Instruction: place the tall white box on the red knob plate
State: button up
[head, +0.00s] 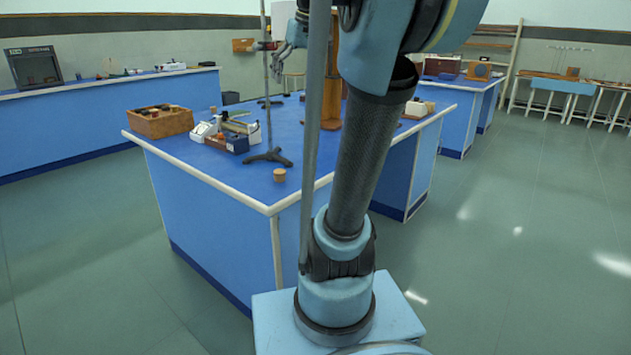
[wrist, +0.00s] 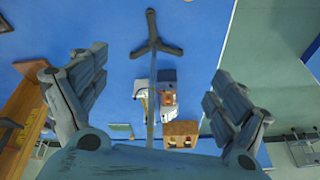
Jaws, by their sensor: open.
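My gripper (head: 280,52) is raised above the blue bench, left of my arm in the head view. In the wrist view my gripper (wrist: 156,80) has its fingers spread wide with nothing between the tips. Another white object (head: 203,130) stands beside a dark blue tray and shows in the wrist view (wrist: 140,88). I cannot make out a red knob plate in either view.
A black tripod stand (head: 270,157) with a tall rod is on the blue bench (head: 210,176). A wooden box (head: 160,121) with dark round items is at left, a small cork-coloured cylinder (head: 279,175) near the front corner. The floor (head: 520,240) at right is clear.

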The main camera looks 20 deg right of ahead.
jog(key=s+f+m, duration=0.1)
jog(key=s+f, duration=0.6)
jog(key=f, duration=0.5)
jog(key=s+f+m+h, duration=0.1)
jog(key=s+f, duration=0.6)
jog(key=f, duration=0.5)
jog(key=s+f+m+g, duration=0.1)
jog(key=s+f, duration=0.7)
jog(key=f, duration=0.3)
jog(key=shift+d+f+h, duration=0.35)
jog(key=shift+f+h, duration=0.05)
jog(key=shift+s, duration=0.1)
